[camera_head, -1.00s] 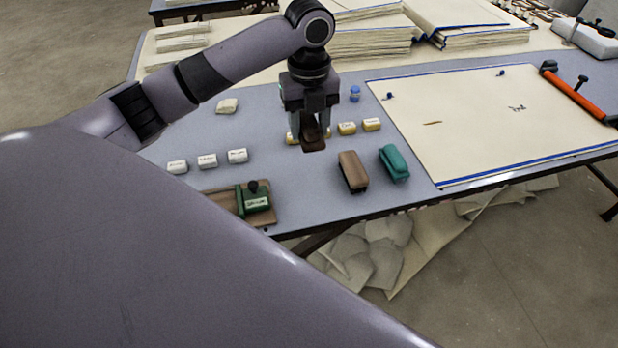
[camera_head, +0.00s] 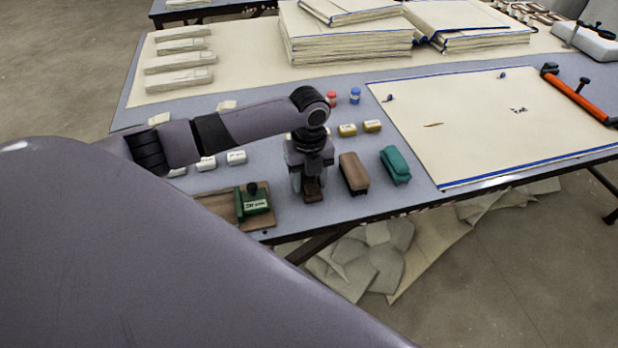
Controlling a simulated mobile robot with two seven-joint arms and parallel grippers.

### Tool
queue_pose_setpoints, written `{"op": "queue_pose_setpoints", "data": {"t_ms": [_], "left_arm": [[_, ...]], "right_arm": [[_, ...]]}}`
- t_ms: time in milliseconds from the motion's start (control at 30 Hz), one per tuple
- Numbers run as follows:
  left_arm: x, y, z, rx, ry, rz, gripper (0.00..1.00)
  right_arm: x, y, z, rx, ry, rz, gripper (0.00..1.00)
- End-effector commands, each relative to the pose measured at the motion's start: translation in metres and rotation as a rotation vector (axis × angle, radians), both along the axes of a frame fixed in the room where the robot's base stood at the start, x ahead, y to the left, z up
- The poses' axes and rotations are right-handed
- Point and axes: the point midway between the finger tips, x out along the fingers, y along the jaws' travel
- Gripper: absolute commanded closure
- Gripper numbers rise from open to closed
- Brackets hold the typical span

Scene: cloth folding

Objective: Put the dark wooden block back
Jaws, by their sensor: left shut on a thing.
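The dark wooden block (camera_head: 313,191) is between the fingers of my left gripper (camera_head: 307,185), which is shut on it. It is low over the grey-blue table, near the front edge, and looks close to the surface; I cannot tell if it touches. A brown block (camera_head: 354,173) stands just to its right, apart from it. A teal block (camera_head: 395,165) stands further right. My right gripper is not in view.
A green stamp (camera_head: 254,201) sits on a brown board (camera_head: 217,206) to the left. Small white blocks (camera_head: 236,158) and yellow blocks (camera_head: 348,130) lie behind. A cream sheet (camera_head: 490,120) covers the right side. Red (camera_head: 331,98) and blue (camera_head: 355,95) bottles stand further back.

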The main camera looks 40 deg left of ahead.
Motion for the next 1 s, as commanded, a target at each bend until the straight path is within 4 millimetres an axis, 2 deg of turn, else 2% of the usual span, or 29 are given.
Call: {"op": "queue_pose_setpoints", "data": {"t_ms": [267,300,333,367,633,733,867,1000], "left_arm": [[0.000,0.000,-0.002,-0.001,-0.001,-0.001,0.81],[0.000,0.000,-0.002,-0.001,-0.001,-0.001,0.40],[0.000,0.000,-0.002,-0.001,-0.001,-0.001,0.30],[0.000,0.000,-0.002,-0.001,-0.001,-0.001,0.27],[0.000,0.000,-0.001,-0.001,-0.001,-0.001,0.27],[0.001,0.000,0.005,0.000,-0.001,0.000,0.27],[0.001,0.000,0.025,0.000,-0.004,-0.002,0.27],[0.002,0.000,0.057,-0.001,-0.004,-0.001,0.27]], "right_arm": [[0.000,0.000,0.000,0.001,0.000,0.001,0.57],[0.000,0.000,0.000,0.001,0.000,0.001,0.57],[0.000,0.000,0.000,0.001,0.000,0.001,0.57],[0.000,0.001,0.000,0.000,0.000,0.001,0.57],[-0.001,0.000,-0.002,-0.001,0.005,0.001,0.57],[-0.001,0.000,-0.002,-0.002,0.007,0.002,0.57],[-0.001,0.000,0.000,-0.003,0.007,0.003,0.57],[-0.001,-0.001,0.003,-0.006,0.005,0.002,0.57]]}}
